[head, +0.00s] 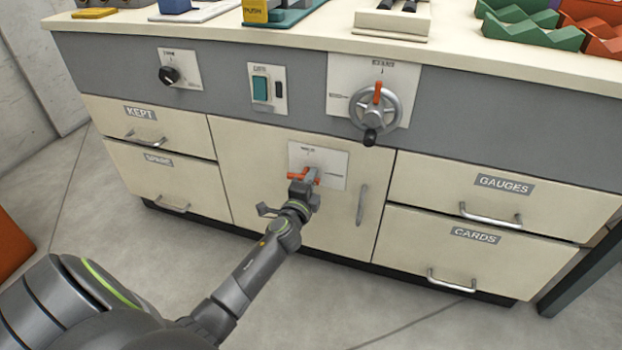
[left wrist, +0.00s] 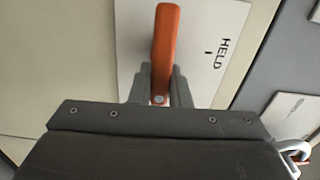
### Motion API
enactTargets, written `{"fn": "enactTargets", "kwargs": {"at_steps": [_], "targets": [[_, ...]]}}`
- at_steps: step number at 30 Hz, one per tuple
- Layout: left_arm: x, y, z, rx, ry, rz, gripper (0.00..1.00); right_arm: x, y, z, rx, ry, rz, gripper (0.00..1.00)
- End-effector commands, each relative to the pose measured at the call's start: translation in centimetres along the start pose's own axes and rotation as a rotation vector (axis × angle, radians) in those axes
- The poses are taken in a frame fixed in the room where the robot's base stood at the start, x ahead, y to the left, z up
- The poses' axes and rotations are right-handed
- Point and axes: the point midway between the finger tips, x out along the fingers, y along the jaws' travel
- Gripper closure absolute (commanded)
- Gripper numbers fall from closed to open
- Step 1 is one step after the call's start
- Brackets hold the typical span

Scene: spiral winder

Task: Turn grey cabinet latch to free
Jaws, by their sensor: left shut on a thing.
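The cabinet latch has an orange handle (head: 312,174) on a white plate (head: 336,165), on the cream cabinet door (head: 268,210) in the middle of the bench front. My left gripper (head: 304,184) is shut on the latch handle and hides part of it. In the left wrist view the orange handle (left wrist: 166,40) points up the picture from between the grey fingers (left wrist: 160,88). The plate there (left wrist: 225,30) reads HELD, with a tick mark beside the word, to the right of the handle. My right gripper is not in view.
A handwheel (head: 394,108) with an orange pointer stands out above and right of the latch. A vertical door handle (head: 361,204) is right of it. A black knob (head: 169,75) and a teal switch (head: 260,89) sit on the grey panel. Drawers flank the door.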

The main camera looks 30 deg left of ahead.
Motion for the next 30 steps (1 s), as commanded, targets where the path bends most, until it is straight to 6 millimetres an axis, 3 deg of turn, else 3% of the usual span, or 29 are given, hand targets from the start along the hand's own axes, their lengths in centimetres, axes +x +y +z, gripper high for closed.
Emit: {"fn": "enactTargets", "kwargs": {"at_steps": [19, 20, 24, 30], "targets": [[-0.04, 0.24, -0.01, 0.048, 0.001, 0.002, 1.00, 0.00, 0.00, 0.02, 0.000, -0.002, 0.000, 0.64], [-0.04, 0.24, -0.01, 0.048, 0.001, 0.002, 0.80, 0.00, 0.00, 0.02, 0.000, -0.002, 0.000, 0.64], [-0.03, 0.20, -0.01, 0.047, 0.000, 0.001, 0.62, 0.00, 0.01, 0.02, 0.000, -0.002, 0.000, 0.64], [-0.02, 0.15, 0.00, 0.046, 0.000, 0.001, 0.62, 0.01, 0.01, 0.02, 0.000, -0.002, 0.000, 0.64]]}}
